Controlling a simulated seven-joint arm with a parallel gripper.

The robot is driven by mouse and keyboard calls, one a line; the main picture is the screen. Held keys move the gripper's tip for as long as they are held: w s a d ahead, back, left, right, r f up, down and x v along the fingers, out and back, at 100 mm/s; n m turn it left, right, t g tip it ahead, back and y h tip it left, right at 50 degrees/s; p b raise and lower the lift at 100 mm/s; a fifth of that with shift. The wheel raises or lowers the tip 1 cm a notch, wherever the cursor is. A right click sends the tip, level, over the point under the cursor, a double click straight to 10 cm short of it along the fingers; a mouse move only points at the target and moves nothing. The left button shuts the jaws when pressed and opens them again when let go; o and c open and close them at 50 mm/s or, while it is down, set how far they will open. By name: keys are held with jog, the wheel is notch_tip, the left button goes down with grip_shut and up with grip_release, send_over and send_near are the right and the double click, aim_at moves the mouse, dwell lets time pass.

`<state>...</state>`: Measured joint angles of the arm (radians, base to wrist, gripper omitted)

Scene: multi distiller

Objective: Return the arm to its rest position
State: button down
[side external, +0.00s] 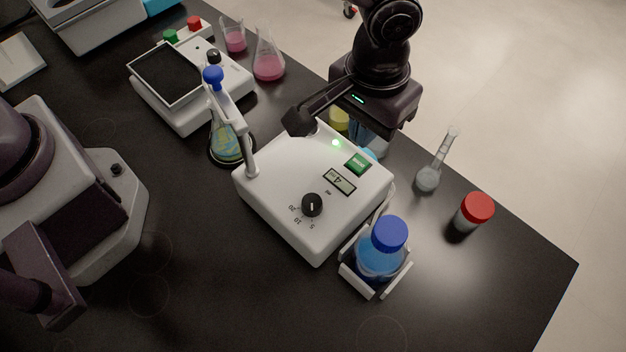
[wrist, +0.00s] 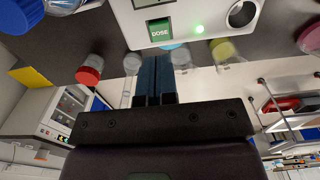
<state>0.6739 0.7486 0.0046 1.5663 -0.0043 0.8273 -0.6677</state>
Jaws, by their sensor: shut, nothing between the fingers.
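My gripper (wrist: 156,70) is shut and empty, its two fingers side by side in the wrist view. In the side external view my arm comes in from the top, and the gripper body hangs just behind the white dosing device. The device (side external: 290,215) has a black knob, a display, a green DOSE button and a lit green light. The DOSE button also shows in the wrist view (wrist: 160,31), above the fingertips. I cannot tell whether the fingers touch the device.
A blue-capped bottle (side external: 381,255) sits in a holder at the device's front. A red-capped jar (side external: 474,213) and a small glass flask (side external: 429,178) stand to the right. The front of the black table is clear.

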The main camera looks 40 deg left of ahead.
jog(key=shift+r, duration=0.6)
jog(key=shift+m, duration=0.3)
jog(key=shift+s+a+f+m, duration=0.4)
jog(key=shift+s+a+f, duration=0.15)
jog(key=shift+s, duration=0.15)
jog(key=s+a+r+t, duration=0.2)
jog(key=s+a+r, duration=0.3)
jog(key=a+r, duration=0.2)
jog(key=s+a+r+n+t, duration=0.1)
jog(key=s+a+r, duration=0.4)
jog(key=a, duration=0.6)
jog(key=s+a+r+t, duration=0.2)
jog(key=s+a+r, duration=0.3)
jog(key=a+r, duration=0.4)
jog(key=shift+s+a+r+t, duration=0.15)
jog(key=shift+a+t, duration=0.15)
jog(key=shift+a, duration=0.05)
